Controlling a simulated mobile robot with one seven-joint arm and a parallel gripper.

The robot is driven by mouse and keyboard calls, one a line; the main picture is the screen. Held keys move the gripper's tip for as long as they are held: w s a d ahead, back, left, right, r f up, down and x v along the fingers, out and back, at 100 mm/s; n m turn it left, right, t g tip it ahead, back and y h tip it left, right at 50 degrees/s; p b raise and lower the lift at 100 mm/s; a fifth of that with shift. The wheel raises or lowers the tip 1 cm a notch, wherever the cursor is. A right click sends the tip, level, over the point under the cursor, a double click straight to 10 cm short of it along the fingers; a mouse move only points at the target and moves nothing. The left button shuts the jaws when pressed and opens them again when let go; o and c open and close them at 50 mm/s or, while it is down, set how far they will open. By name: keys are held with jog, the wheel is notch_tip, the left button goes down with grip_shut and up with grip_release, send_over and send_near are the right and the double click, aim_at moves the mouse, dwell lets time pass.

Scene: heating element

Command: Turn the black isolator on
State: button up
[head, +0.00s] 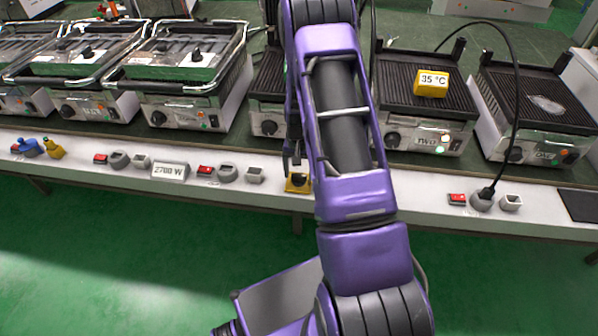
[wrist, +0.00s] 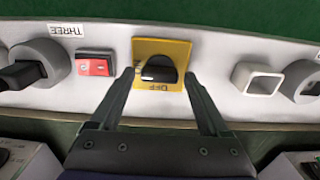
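The black isolator is a dark rotary knob (wrist: 158,69) on a yellow square plate (wrist: 176,48). The word OFF shows upside down on the plate in the wrist view. The knob's grip lies roughly sideways, with a pale mark at its left end. My gripper (wrist: 159,75) is open, one finger on each side of the knob; contact cannot be told. In the head view the yellow plate (head: 298,185) is on the front ledge, partly hidden by my purple arm, with my gripper (head: 291,162) just above it.
A red switch (wrist: 95,65) and a grey socket with a black plug (wrist: 40,65) are left of the plate in the wrist view. A white square socket (wrist: 257,79) is at right. Grills (head: 428,100) line the bench, one bearing a yellow 35 °C block (head: 431,83).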

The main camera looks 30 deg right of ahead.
aim_at(299, 175)
jog(key=shift+o, duration=0.4)
jog(key=shift+r, duration=0.3)
notch_tip(299, 175, up, 17)
jog(key=p, duration=0.2)
jog(key=shift+p, duration=0.3)
